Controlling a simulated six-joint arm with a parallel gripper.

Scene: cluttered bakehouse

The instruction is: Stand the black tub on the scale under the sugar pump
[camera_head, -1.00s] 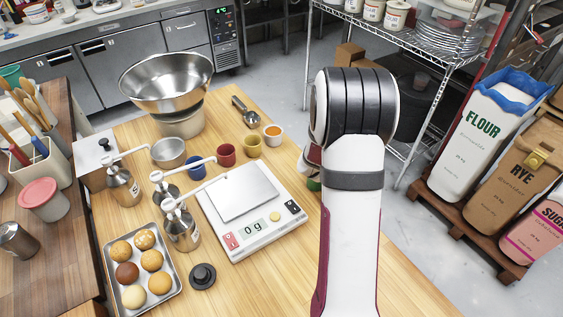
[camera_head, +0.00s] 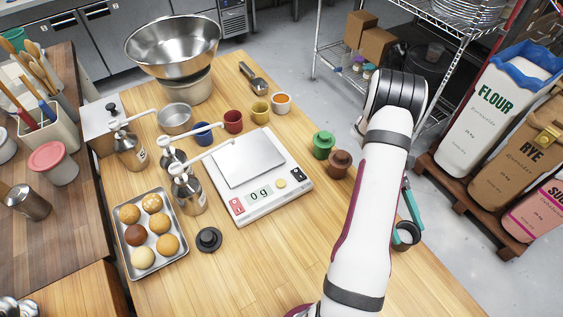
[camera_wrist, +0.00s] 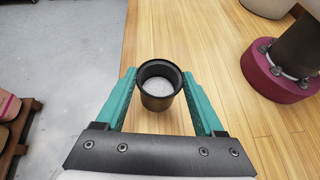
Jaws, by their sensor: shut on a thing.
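The black tub (camera_head: 407,236) is near the table's right edge in the head view, partly hidden by my arm. In the wrist view the tub (camera_wrist: 158,98) is upright between the teal fingers of my gripper (camera_wrist: 159,78), which is shut on it. Something pale is inside the tub. I cannot tell whether its base touches the table. The white scale (camera_head: 268,199) stands at mid-table, reads 0 g and has a bare plate. Pump bottles (camera_head: 187,190) stand left of it, with long spouts pointing toward it. I cannot read which one is sugar.
A green jar (camera_head: 323,144) and a brown jar (camera_head: 340,163) stand between the scale and my arm. Small cups (camera_head: 233,122) are behind the scale. A bun tray (camera_head: 152,233) and a black lid-like disc (camera_head: 209,240) lie left. The table front is clear.

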